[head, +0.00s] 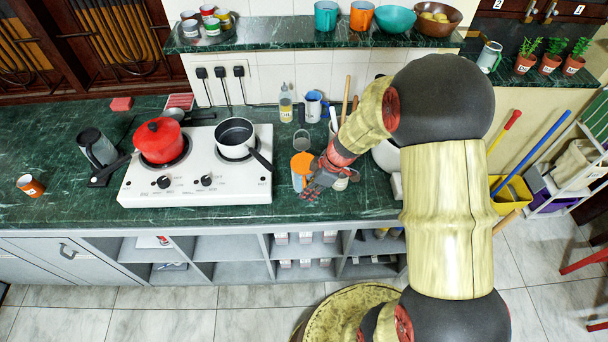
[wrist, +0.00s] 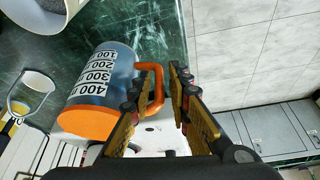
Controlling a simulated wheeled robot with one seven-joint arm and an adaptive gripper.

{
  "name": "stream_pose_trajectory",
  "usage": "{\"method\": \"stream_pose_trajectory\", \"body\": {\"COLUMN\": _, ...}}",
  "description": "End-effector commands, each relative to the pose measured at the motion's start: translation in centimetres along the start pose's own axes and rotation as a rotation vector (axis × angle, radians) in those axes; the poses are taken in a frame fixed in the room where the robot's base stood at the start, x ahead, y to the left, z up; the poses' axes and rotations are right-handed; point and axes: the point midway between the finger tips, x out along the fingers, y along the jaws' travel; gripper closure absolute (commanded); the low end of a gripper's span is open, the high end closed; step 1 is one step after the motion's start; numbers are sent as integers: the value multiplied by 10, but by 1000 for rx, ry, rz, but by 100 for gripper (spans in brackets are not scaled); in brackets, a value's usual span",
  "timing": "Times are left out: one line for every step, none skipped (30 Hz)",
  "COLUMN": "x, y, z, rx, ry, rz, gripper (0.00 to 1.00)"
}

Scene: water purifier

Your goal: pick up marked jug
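The marked jug (wrist: 103,80) is see-through, with an orange end and orange handle and a printed scale from 100 to 400. In the head view the jug (head: 300,163) stands on the green counter near its front edge, partly hidden by my gripper (head: 314,186). In the wrist view my gripper (wrist: 166,72) has its two fingers apart at the orange handle (wrist: 158,92). The left finger overlaps the handle loop and the right finger is outside it. I cannot tell whether either finger touches the handle.
A white stove (head: 200,190) with a red pot (head: 160,140) and a white saucepan (head: 236,137) is left of the jug. A clear glass (head: 301,140), a soap bottle (head: 286,105) and a blue-white mug (head: 313,107) stand behind it. The front counter edge is close.

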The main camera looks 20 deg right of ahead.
Motion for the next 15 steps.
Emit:
{"method": "stream_pose_trajectory", "body": {"x": 10, "y": 0, "z": 0, "rx": 0, "ry": -2, "rz": -3, "gripper": 81}}
{"method": "stream_pose_trajectory", "body": {"x": 15, "y": 0, "z": 0, "rx": 0, "ry": -2, "rz": -3, "gripper": 81}}
{"method": "stream_pose_trajectory", "body": {"x": 21, "y": 0, "z": 0, "rx": 0, "ry": -1, "rz": -3, "gripper": 81}}
{"method": "stream_pose_trajectory", "body": {"x": 24, "y": 0, "z": 0, "rx": -1, "ry": -1, "rz": -3, "gripper": 81}}
{"method": "stream_pose_trajectory", "body": {"x": 27, "y": 0, "z": 0, "rx": -1, "ry": -1, "rz": -2, "gripper": 81}}
{"method": "stream_pose_trajectory", "body": {"x": 30, "y": 0, "z": 0, "rx": 0, "ry": -1, "rz": -1, "gripper": 81}}
{"method": "stream_pose_trajectory", "body": {"x": 31, "y": 1, "z": 0, "rx": 0, "ry": -1, "rz": 0, "gripper": 81}}
{"method": "stream_pose_trajectory", "body": {"x": 31, "y": 1, "z": -1, "rx": 0, "ry": -1, "rz": 0, "gripper": 81}}
{"method": "stream_pose_trajectory", "body": {"x": 31, "y": 1, "z": -1, "rx": 0, "ry": -1, "rz": 1, "gripper": 81}}
{"method": "stream_pose_trajectory", "body": {"x": 31, "y": 1, "z": -1, "rx": 0, "ry": -1, "rz": 1, "gripper": 81}}
{"method": "stream_pose_trajectory", "body": {"x": 31, "y": 1, "z": -1, "rx": 0, "ry": -1, "rz": 1, "gripper": 81}}
{"method": "stream_pose_trajectory", "body": {"x": 31, "y": 1, "z": -1, "rx": 0, "ry": -1, "rz": 1, "gripper": 81}}
{"method": "stream_pose_trajectory", "body": {"x": 31, "y": 1, "z": -1, "rx": 0, "ry": -1, "rz": 1, "gripper": 81}}
{"method": "stream_pose_trajectory", "body": {"x": 31, "y": 1, "z": -1, "rx": 0, "ry": -1, "rz": 1, "gripper": 83}}
{"method": "stream_pose_trajectory", "body": {"x": 30, "y": 1, "z": -1, "rx": 0, "ry": -1, "rz": 1, "gripper": 85}}
